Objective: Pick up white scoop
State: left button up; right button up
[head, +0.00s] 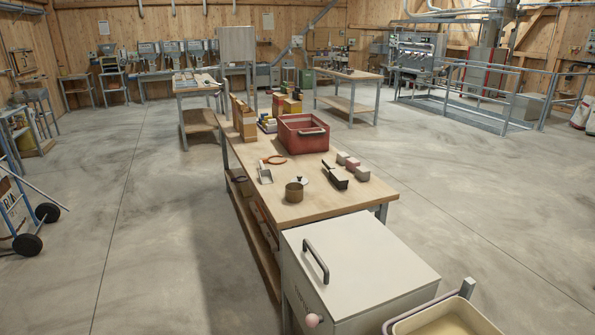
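A small white scoop (264,174) lies on the left side of the wooden workbench (315,205), near its left edge. It looks open at the top, and its fine shape is too small to make out. Neither of my grippers shows in the head view.
Near the scoop are a brown cup (294,191), an orange-brown ring (274,160) and a dark scoop-like piece (335,178). A red bin (303,134) stands farther back. A white cabinet (358,262) with a black handle stands before the bench. Open floor (150,200) lies left.

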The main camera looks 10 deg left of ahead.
aim_at(265, 176)
jog(key=i+j+z, duration=0.3)
jog(key=j+z, duration=0.35)
jog(key=i+j+z, duration=0.1)
jog(key=j+z, duration=0.2)
jog(key=j, duration=0.25)
